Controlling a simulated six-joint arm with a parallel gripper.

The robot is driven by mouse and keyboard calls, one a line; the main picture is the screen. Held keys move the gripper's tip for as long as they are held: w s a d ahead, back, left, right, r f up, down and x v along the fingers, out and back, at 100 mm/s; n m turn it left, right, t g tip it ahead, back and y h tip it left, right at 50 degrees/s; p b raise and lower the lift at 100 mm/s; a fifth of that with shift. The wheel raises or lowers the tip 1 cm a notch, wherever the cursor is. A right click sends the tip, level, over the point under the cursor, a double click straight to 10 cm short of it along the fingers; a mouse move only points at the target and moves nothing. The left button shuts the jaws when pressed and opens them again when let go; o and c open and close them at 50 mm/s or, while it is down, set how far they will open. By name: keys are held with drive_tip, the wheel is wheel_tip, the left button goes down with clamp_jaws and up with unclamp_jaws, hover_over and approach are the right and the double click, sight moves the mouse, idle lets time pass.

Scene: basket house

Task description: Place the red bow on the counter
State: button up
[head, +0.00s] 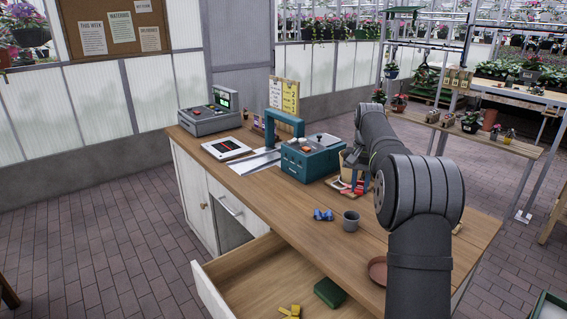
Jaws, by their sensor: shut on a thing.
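My gripper (356,177) points down over the back right part of the wooden counter (260,187), just right of the teal machine. It is small in view and partly hidden by my arm. It is shut on a red thing (357,187) that appears to be the red bow, low over the counter. I cannot tell whether the bow touches the top. A blue bow (323,214) lies on the counter in front of it. A yellow bow (290,312) lies in the open drawer (238,262).
A grey cup (351,221) stands beside the blue bow, and a brown dish (377,270) is near the front edge. A green block (329,292) lies in the drawer. The teal machine (310,158) and a grey register (209,121) stand farther left. Front counter space is clear.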

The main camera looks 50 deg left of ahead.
drive_tip(key=w+d+m, duration=0.6)
drive_tip(key=w+d, duration=0.5)
drive_tip(key=w, duration=0.1)
hover_over(368, 222)
wheel_tip(368, 222, down, 12)
drive_tip(key=shift+d+f, duration=0.1)
drive_tip(key=shift+d, duration=0.05)
drive_tip(key=shift+f, duration=2)
drive_tip(key=shift+f, duration=0.15)
drive_tip(key=o, duration=0.9)
